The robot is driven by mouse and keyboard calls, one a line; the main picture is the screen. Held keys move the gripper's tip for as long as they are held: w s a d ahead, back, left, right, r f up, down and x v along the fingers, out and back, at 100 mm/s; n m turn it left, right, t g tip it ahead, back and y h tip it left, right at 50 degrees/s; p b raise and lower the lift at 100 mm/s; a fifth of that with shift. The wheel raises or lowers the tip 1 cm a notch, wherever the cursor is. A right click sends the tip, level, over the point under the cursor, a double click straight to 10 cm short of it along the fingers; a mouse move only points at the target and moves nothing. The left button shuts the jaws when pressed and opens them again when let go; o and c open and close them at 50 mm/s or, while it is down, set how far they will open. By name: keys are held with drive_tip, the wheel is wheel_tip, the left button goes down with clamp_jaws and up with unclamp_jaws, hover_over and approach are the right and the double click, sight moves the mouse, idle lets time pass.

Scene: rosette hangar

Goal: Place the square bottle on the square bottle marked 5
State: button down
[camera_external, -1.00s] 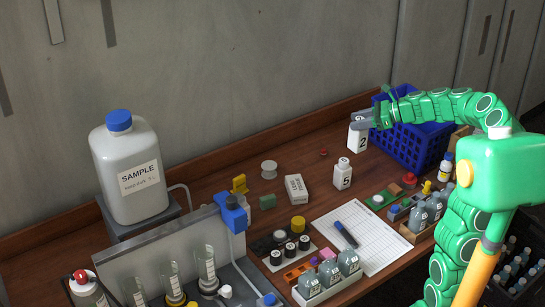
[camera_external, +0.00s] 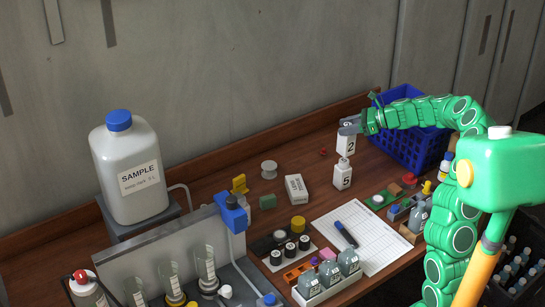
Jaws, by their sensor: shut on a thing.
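My gripper (camera_external: 350,125) is shut on the white square bottle marked 2 (camera_external: 346,146). It holds that bottle upright, by its top. The white square bottle marked 5 (camera_external: 342,178) stands upright on the wooden bench. The bottle marked 2 is right above the bottle marked 5 in the picture, slightly to its right. Its lower end meets or overlaps the cap of the bottle marked 5; I cannot tell whether they touch. The neck of the bottle marked 2 is hidden by the gripper.
A blue crate (camera_external: 401,146) stands behind and right of the bottles. A green board (camera_external: 381,197) with small parts lies to the right, and a paper sheet (camera_external: 375,247) with a pen lies in front.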

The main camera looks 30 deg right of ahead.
drive_tip(key=shift+f, duration=1.55)
drive_tip(key=shift+f, duration=0.15)
drive_tip(key=c, duration=0.6)
unclamp_jaws()
drive_tip(key=shift+s+d+r, duration=0.1)
drive_tip(key=shift+d+r, duration=0.1)
drive_tip(key=shift+r, duration=0.05)
drive_tip(key=v, duration=1.1)
drive_tip(key=shift+s+d+r, duration=0.15)
drive_tip(key=shift+s, duration=0.05)
